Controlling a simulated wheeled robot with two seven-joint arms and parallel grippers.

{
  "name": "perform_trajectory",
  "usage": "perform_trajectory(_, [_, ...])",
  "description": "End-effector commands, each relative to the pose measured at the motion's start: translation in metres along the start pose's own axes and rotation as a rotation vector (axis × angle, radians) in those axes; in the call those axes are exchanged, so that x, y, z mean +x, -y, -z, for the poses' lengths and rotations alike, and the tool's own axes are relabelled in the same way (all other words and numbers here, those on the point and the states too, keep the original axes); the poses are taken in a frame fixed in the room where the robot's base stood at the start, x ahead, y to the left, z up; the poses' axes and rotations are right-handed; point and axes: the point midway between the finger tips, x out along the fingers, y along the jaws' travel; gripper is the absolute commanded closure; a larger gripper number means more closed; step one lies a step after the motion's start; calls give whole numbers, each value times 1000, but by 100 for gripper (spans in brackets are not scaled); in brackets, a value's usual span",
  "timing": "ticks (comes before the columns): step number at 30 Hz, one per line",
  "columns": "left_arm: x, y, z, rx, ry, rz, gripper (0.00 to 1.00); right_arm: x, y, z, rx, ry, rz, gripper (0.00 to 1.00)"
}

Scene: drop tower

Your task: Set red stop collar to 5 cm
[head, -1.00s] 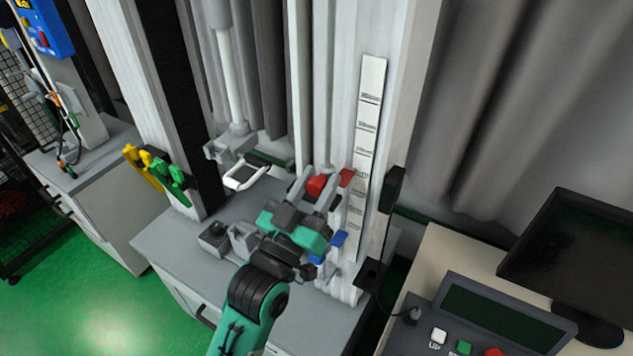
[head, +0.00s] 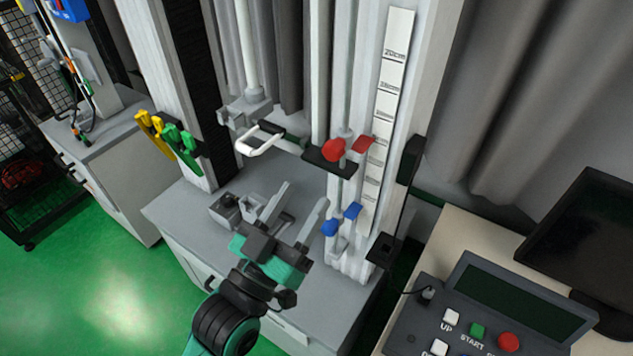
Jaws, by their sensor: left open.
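The red stop collar (head: 334,149) sits on a vertical rod of the tower, by a dark plate (head: 318,160). Its red pointer (head: 363,145) reaches the white scale (head: 388,86) on the right; the small marks beside it are too blurred to read. A blue collar (head: 330,228) with its own blue pointer (head: 352,211) is lower down. My left gripper (head: 302,198) is open and empty, below and left of the red collar and apart from it. My right gripper is not in view.
A white handle (head: 258,139) sticks out left of the rods. A grey clamp-like block (head: 225,209) is on the cabinet top behind my gripper. Yellow (head: 151,126) and green (head: 180,143) tools hang at left. A control box (head: 492,318) stands at lower right.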

Motion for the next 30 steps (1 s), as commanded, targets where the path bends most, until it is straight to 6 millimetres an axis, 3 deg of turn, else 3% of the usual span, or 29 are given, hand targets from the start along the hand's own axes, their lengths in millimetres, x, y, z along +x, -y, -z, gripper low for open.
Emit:
perform_trajectory(3, [-18,0,-2,0,3,0,48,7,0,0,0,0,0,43])
perform_trajectory(9, [-30,0,0,0,1,0,48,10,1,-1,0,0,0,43])
perform_trajectory(26, [-32,0,0,0,1,0,48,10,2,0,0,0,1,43])
perform_trajectory(30, [-34,6,-12,10,61,18,48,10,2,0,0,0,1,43])
